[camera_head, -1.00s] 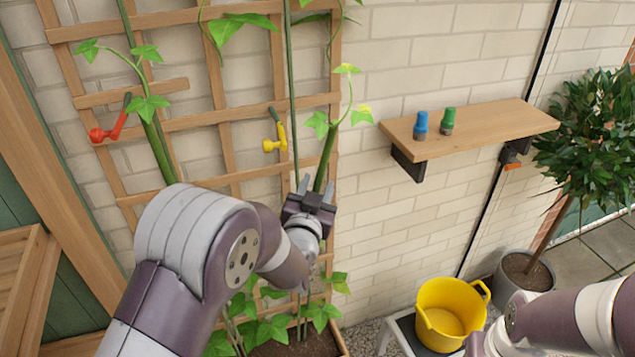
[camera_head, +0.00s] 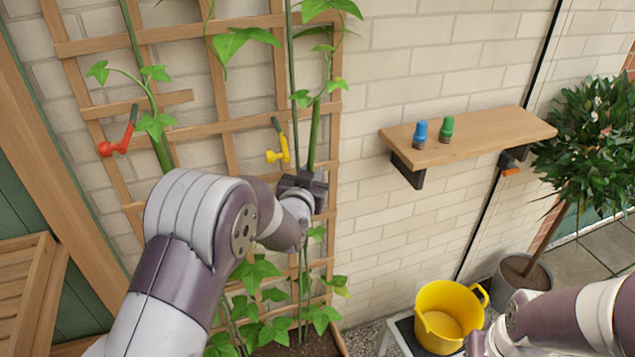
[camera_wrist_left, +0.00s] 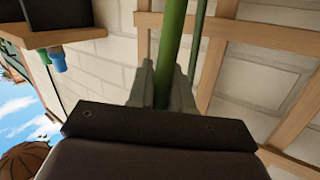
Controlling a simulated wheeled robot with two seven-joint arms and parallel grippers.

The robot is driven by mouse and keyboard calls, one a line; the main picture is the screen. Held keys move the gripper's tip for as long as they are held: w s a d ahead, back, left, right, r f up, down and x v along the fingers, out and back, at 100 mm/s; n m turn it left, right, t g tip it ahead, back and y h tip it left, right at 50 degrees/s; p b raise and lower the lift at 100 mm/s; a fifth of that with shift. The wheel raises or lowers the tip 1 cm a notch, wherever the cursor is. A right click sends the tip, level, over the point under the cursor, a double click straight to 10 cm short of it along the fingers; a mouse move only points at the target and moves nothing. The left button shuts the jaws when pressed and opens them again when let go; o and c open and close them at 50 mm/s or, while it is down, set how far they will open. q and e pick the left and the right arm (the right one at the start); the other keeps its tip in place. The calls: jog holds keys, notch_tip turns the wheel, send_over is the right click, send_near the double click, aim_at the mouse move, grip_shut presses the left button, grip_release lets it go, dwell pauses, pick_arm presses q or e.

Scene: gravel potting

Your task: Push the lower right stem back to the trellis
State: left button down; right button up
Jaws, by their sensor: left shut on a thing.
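The thick green lower right stem (camera_head: 314,137) stands nearly upright in front of the right part of the wooden trellis (camera_head: 228,126). Its leafy top overlaps the right upright. My left gripper (camera_head: 306,179) is shut on this stem below the leaves. In the left wrist view the stem (camera_wrist_left: 176,40) passes between the two fingers (camera_wrist_left: 164,88), with the trellis (camera_wrist_left: 265,36) close on the right. I cannot tell whether the stem touches the wood. My right arm enters at the lower right; its fingers are not visible.
A yellow clip (camera_head: 278,150) and a red clip (camera_head: 117,142) hang on the trellis. A wall shelf (camera_head: 480,135) holds a blue item (camera_head: 420,133) and a green one (camera_head: 447,129). A yellow bucket (camera_head: 447,310) and a potted tree (camera_head: 590,140) stand right. Bare wall lies between trellis and shelf.

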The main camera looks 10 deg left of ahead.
pick_arm(q)
jog(key=w+a, duration=0.1)
jog(key=w+a+g+p, duration=0.1)
jog(key=w, duration=0.1)
jog(key=w+a+n+g, duration=0.1)
jog(key=w, duration=0.1)
jog(key=shift+a+r+h+p, duration=0.2)
jog(key=shift+r+h+p, duration=0.05)
jog(key=shift+h+p, duration=0.1)
jog(key=c, duration=1.4)
grip_release()
jog(key=o, duration=0.3)
jog(key=s+r+b, duration=0.1)
jog(key=s+b, duration=0.2)
jog(key=s, duration=1.3)
jog(key=shift+s+r, duration=0.15)
jog(key=shift+s, duration=0.1)
pick_arm(e)
jog(key=shift+f, duration=0.1)
